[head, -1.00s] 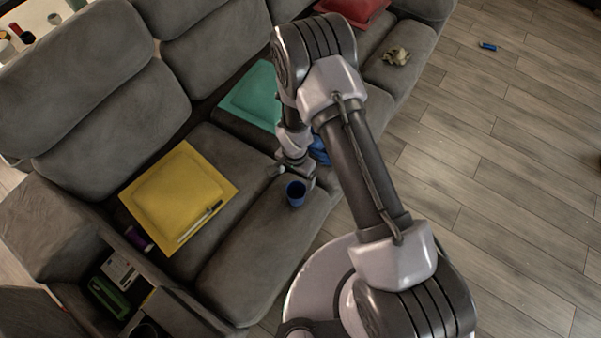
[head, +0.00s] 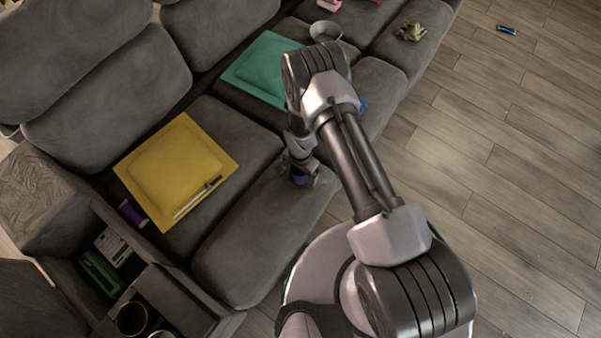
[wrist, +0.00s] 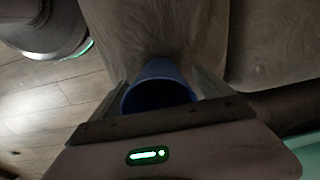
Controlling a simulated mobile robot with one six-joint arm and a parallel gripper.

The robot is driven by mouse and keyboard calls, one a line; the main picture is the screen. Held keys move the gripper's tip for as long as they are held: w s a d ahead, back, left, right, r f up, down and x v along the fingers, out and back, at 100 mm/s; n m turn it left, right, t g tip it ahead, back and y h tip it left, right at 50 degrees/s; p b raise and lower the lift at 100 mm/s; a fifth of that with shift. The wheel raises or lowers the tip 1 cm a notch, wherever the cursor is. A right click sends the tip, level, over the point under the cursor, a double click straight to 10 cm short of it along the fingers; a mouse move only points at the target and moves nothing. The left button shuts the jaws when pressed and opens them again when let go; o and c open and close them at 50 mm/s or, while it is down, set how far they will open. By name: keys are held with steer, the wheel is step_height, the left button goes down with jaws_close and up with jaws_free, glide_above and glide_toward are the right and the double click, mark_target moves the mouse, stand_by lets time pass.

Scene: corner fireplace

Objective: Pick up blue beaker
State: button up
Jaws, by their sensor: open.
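The blue beaker (wrist: 160,72) stands on the grey sofa seat, its dark open mouth facing the wrist camera. In the head view the beaker (head: 300,180) is mostly hidden under my wrist, with only a bit of blue showing. My gripper (wrist: 162,85) is open, with one finger on each side of the beaker in the wrist view. The left finger is close to its wall; I cannot tell whether it touches. In the head view my gripper (head: 301,172) is directly over the beaker, near the seat's front edge.
A yellow cushion (head: 175,165) with a pen-like stick on it lies to the left. A teal cushion (head: 262,70) lies behind. A blue item (head: 362,104) is partly hidden by my arm. Cup holders (head: 132,318) sit in the near armrest. The wooden floor at right is mostly clear.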

steer(key=c, duration=1.4)
steer(key=shift+r, duration=0.1)
